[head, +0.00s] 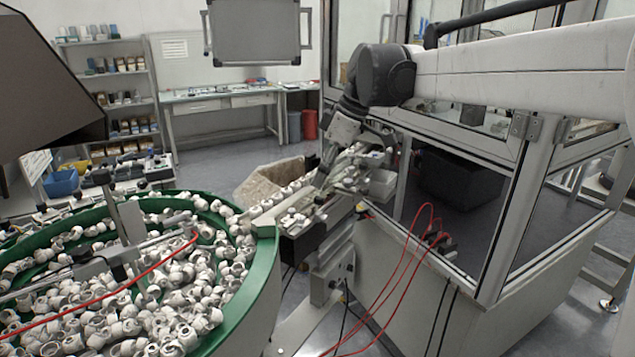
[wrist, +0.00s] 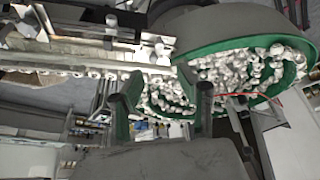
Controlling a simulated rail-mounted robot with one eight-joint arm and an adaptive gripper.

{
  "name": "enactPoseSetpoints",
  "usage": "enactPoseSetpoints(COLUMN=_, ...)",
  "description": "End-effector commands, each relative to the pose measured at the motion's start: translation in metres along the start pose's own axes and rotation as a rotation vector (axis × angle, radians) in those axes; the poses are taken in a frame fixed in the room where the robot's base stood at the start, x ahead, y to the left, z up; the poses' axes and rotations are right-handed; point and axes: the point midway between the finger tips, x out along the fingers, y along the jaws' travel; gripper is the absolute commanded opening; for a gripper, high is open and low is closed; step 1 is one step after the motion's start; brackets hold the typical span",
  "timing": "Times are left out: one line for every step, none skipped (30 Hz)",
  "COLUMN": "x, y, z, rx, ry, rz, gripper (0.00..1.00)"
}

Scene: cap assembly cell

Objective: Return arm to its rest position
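My arm (head: 520,72) reaches in from the right and bends down at a dark joint above the linear feed track (head: 300,212). My gripper (head: 328,165) is small in the head view, over or beside the track's right part; whether it touches anything there I cannot tell. White caps lie along the track, which also shows in the wrist view (wrist: 85,70).
A green-rimmed bowl feeder (head: 262,262) full of white caps stands at the left. A glazed machine enclosure (head: 450,290) stands close on the right, with red cables on its front. A cardboard box (head: 268,180) sits behind the track. Shelves and a desk are far back.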

Motion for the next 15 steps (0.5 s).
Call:
enactPoseSetpoints(x=-0.001, y=0.0, z=0.0, rx=0.0, ry=0.0, rz=0.0, gripper=0.35)
enactPoseSetpoints(x=-0.001, y=0.0, z=0.0, rx=0.0, ry=0.0, rz=0.0, gripper=0.35)
enactPoseSetpoints(x=-0.001, y=0.0, z=0.0, rx=0.0, ry=0.0, rz=0.0, gripper=0.35)
enactPoseSetpoints(x=-0.001, y=0.0, z=0.0, rx=0.0, ry=0.0, rz=0.0, gripper=0.35)
enactPoseSetpoints(x=-0.001, y=0.0, z=0.0, rx=0.0, ry=0.0, rz=0.0, gripper=0.35)
enactPoseSetpoints(x=-0.001, y=0.0, z=0.0, rx=0.0, ry=0.0, rz=0.0, gripper=0.35)
enactPoseSetpoints(x=-0.001, y=0.0, z=0.0, rx=0.0, ry=0.0, rz=0.0, gripper=0.35)
enactPoseSetpoints(x=-0.001, y=0.0, z=0.0, rx=0.0, ry=0.0, rz=0.0, gripper=0.35)
enactPoseSetpoints(x=-0.001, y=-0.001, z=0.001, rx=0.003, ry=0.0, rz=0.001, gripper=0.35)
enactPoseSetpoints(x=-0.001, y=-0.002, z=0.002, rx=0.007, ry=-0.001, rz=0.003, gripper=0.35)
enactPoseSetpoints(x=-0.002, y=-0.003, z=0.003, rx=0.015, ry=-0.002, rz=0.007, gripper=0.35)
enactPoseSetpoints(x=-0.003, y=-0.007, z=0.006, rx=0.03, ry=-0.004, rz=0.014, gripper=0.35)
enactPoseSetpoints(x=-0.004, y=-0.01, z=0.009, rx=0.045, ry=-0.006, rz=0.021, gripper=0.35)
enactPoseSetpoints(x=-0.006, y=-0.014, z=0.012, rx=0.065, ry=-0.009, rz=0.031, gripper=0.35)
enactPoseSetpoints(x=-0.008, y=-0.02, z=0.018, rx=0.094, ry=-0.012, rz=0.047, gripper=0.35)
